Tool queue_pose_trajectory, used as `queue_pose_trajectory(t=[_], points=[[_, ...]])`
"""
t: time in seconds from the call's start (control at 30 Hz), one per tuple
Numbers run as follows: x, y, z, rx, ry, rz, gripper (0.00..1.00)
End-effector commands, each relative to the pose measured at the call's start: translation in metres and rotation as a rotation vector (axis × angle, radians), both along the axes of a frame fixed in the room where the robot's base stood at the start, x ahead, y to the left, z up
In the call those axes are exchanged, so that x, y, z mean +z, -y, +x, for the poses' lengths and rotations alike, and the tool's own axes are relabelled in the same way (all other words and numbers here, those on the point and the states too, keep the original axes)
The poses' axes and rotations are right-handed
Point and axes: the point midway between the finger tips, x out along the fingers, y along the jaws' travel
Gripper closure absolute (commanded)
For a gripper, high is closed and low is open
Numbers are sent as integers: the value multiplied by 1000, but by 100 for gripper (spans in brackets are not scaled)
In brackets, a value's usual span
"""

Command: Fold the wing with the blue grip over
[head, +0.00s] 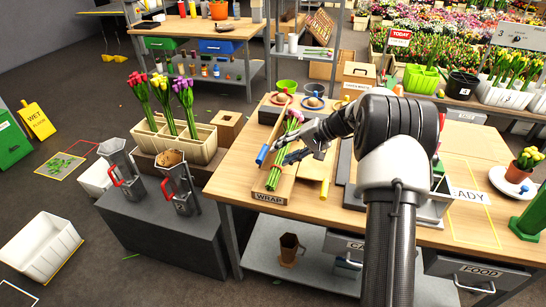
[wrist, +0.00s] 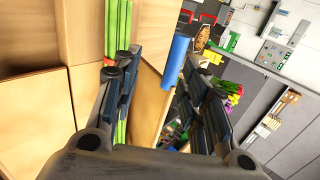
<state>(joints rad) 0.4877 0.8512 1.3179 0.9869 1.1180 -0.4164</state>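The WRAP stand (head: 270,197) is a wooden board at the left front of the table. A bunch with green stems (head: 273,177) lies along it. The blue grip (head: 262,155) shows at the stand's left side. A yellow grip (head: 324,189) shows at its right. My gripper (head: 288,149) is over the stand, close to the stems and right of the blue grip. In the wrist view the gripper is open. The blue grip (wrist: 177,60) and a wooden panel (wrist: 150,98) appear between its fingers, and stems (wrist: 117,35) show by the left finger. I cannot tell whether the fingers touch anything.
A tulip planter (head: 190,148) and metal pitchers with red handles (head: 180,185) stand to the left. A potted tulip (head: 520,170) is at the right.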

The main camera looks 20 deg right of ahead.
Motion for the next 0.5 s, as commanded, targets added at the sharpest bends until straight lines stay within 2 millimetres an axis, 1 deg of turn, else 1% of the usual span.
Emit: queue_pose_trajectory(t=[0.03, 0.1, 0.2, 0.33, 0.5], points=[[8, 7, -4, -1, 2, -1, 60], [17, 15, -10, 0, 2, 0, 60], [27, 24, -16, 0, 1, 2, 60], [36, 31, -22, 3, 1, 2, 60], [39, 33, -24, 4, 0, 2, 60]])
